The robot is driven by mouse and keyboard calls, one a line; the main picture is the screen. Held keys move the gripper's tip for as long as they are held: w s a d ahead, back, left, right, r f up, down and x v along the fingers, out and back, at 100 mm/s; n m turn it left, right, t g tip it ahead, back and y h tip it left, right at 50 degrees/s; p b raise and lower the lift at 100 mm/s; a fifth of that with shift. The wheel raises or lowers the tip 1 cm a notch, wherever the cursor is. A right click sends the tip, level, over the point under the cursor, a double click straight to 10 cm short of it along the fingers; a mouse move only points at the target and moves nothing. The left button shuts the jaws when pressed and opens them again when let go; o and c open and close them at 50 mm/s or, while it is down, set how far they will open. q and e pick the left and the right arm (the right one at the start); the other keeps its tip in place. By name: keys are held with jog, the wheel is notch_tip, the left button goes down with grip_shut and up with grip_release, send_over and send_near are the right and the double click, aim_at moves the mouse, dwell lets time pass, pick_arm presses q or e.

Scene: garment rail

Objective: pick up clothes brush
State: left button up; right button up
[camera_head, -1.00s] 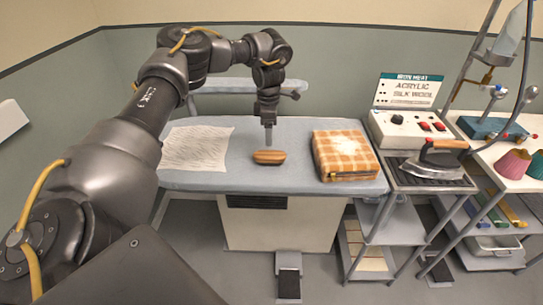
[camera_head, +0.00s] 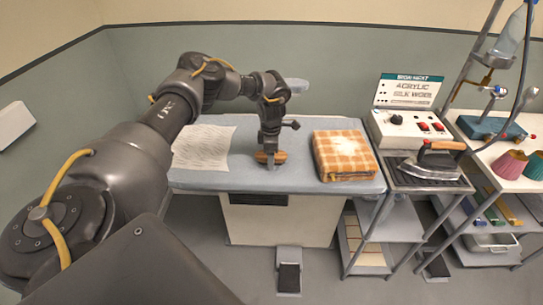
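The clothes brush (camera_head: 281,157) is a small wooden-brown oblong lying on the grey-blue ironing board (camera_head: 290,181), near its middle. My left gripper (camera_head: 270,162) points straight down over the brush, with its fingers at the brush's height. The fingers cover the middle of the brush, and its brown ends show on either side. I cannot tell whether the fingers are closed on it or only around it. The brush appears to rest on the board. My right gripper is not in view.
A folded orange checked cloth (camera_head: 344,155) lies right of the brush. A pale wrinkled sheet (camera_head: 203,148) lies to the left. An iron (camera_head: 434,163) stands on a rack (camera_head: 397,184) at the right, below a control box (camera_head: 409,127). The board's front strip is clear.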

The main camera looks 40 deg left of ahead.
pick_arm(q)
jog(key=c, duration=1.1)
jog(key=shift+r+b, duration=0.6)
jog(key=s+d+r+b, duration=0.4)
jog(key=s+d+r, duration=0.5)
jog(key=r, duration=0.3)
jog(key=shift+s+d, duration=0.4)
jog(key=shift+s, duration=0.15)
